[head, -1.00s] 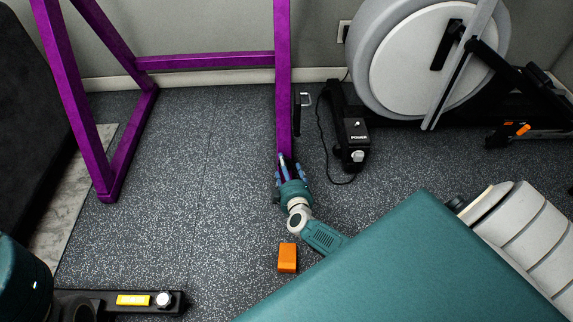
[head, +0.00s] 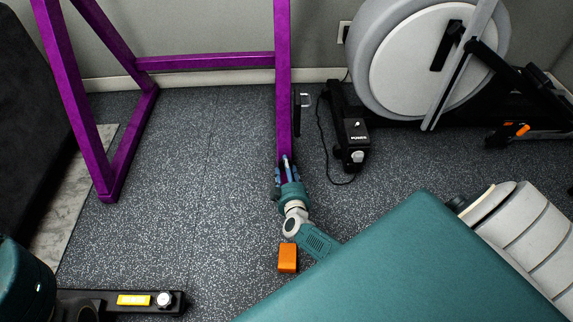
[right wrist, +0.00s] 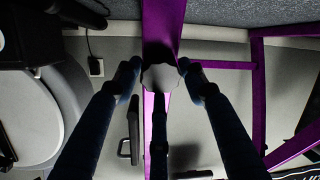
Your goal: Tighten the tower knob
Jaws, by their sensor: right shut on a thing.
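The purple upright of the tower (head: 283,90) stands in the upper middle of the head view. The tower knob (right wrist: 161,77) is a pale grey, scalloped shape against the purple upright in the right wrist view. In the head view my right gripper (head: 285,168) hides the knob at the upright's lower part. Its dark fingers reach around the knob from both sides in the wrist view, with another finger below the middle. It is shut on the knob. My left gripper is not in view.
An orange block (head: 287,258) lies on the floor close beside my right forearm. A grey-and-black exercise machine (head: 432,60) stands at the right, with its black foot (head: 350,130) and a cable near the upright. Speckled floor (head: 200,200) is clear to the left.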

